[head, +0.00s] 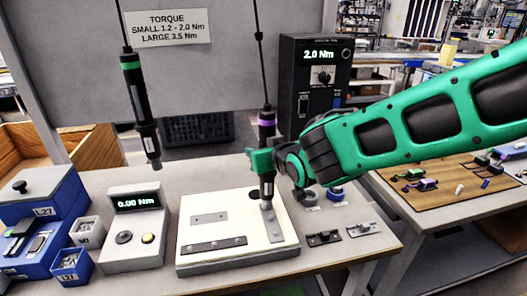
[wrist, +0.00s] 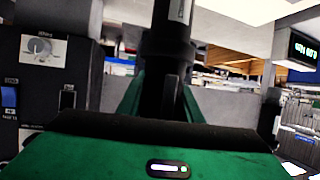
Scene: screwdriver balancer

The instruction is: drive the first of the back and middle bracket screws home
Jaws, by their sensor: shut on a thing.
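The purple-banded screwdriver (head: 267,118) hangs upright from its cable. My gripper (head: 264,160) is shut on its body; in the wrist view the dark driver body (wrist: 168,50) stands between the green fingers. The driver's lower end reaches down to the back part of the grey right bracket (head: 273,225) on the white work plate (head: 231,205). I cannot tell whether the bit sits in a screw, as the tip is too small to make out. A small middle plate (head: 209,218) and a long dark front plate (head: 213,245) also lie on the work plate.
A green-banded screwdriver (head: 142,105) hangs free at left. The torque controller (head: 316,85) reads 2.0 Nm; the grey tester (head: 137,230) reads 0.00 Nm. Blue bins (head: 70,265) stand at left. Loose dark parts (head: 325,238) lie right of the plate.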

